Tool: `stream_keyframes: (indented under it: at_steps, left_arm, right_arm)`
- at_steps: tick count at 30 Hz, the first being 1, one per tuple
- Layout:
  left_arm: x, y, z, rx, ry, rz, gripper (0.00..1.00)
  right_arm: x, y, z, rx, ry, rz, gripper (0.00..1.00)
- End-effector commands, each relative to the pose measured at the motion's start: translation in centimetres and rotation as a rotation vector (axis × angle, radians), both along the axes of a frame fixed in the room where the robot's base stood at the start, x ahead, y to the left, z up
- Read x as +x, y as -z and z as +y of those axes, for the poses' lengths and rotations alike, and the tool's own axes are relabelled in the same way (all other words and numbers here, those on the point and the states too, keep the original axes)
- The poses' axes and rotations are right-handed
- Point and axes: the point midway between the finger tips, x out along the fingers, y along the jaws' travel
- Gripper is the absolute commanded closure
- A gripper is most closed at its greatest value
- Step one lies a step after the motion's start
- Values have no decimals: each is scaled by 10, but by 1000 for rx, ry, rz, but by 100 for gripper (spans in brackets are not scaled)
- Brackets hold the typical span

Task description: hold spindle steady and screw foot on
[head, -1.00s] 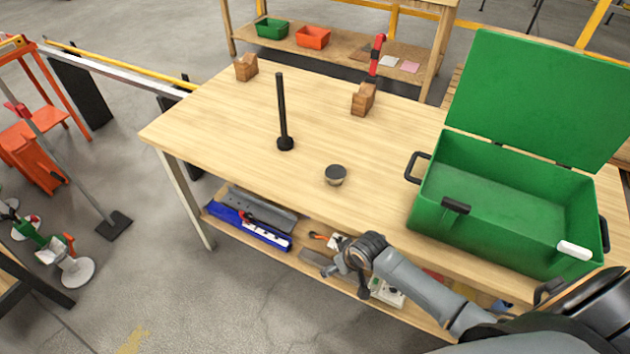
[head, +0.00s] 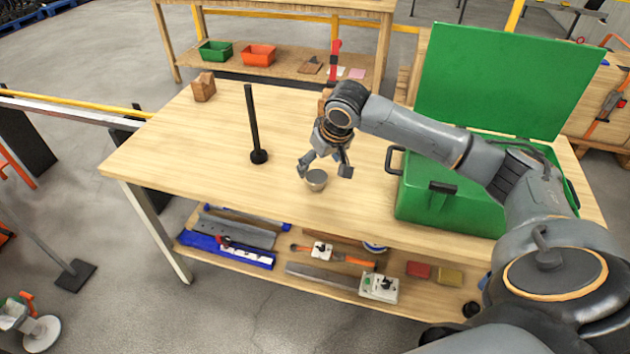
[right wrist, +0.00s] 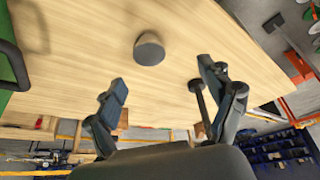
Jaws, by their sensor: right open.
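The black spindle (head: 253,122) stands upright on its round base on the table, left of centre in the head view. It also shows between my right fingers in the right wrist view (right wrist: 202,105). The foot, a small grey round cup (head: 316,180), sits on the table to the right of the spindle; it shows ahead of the fingers in the right wrist view (right wrist: 149,49). My right gripper (head: 325,170) is open and empty, just above and around the foot's place in the head view, with no contact visible. My left gripper is not in view.
A green open-lidded box (head: 450,200) stands on the right of the wooden table (head: 200,140), partly behind my right arm. A notched wooden block (head: 204,87) stands at the back left; another is mostly hidden behind my right arm. The table's left part is clear.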

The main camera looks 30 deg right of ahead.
Motion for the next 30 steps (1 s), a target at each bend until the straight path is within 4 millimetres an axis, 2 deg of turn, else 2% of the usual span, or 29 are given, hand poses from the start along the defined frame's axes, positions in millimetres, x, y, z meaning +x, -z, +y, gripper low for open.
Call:
stream_keyframes:
  at_steps: [1, 6, 17, 20, 30]
  left_arm:
    - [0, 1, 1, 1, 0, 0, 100]
    - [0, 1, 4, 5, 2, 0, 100]
    - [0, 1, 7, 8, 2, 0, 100]
    - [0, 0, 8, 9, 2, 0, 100]
    - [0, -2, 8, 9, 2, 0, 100]
  right_arm:
    - [3, -10, -11, 0, 28, -4, 18]
    - [4, -23, -25, 11, 75, -6, 18]
    - [5, -24, -26, 13, 79, -5, 18]
    - [8, -16, -26, 14, 80, -4, 18]
    - [31, 42, -27, 14, 80, -3, 18]
